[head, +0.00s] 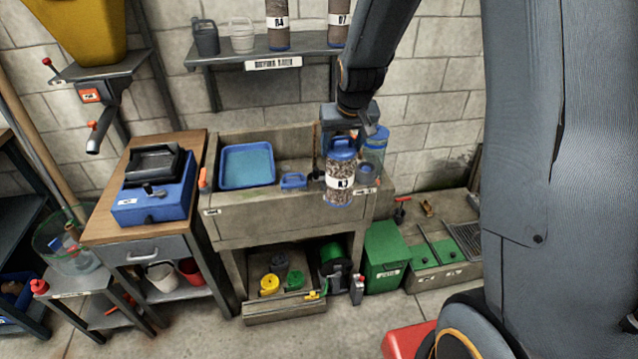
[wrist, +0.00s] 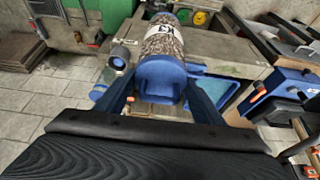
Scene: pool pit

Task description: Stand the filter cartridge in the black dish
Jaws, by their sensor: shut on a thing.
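The filter cartridge is a clear cylinder of brown and grey granules with a blue cap and a white label, in the head view (head: 339,194) and the wrist view (wrist: 165,42). My gripper (head: 342,140) is shut on its blue cap from above. The cartridge hangs about upright in front of the sink bench. In the wrist view, my fingers (wrist: 160,88) flank the blue cap. I cannot pick out a black dish with certainty; the cartridge and gripper hide part of the bench top.
A blue tray (head: 246,165) and a small blue item (head: 293,181) are on the sink bench (head: 270,218). A clear blue-topped container (head: 374,146) stands behind the cartridge. A blue box (head: 153,204) with a black top sits on the left table. Green bins (head: 385,262) are right.

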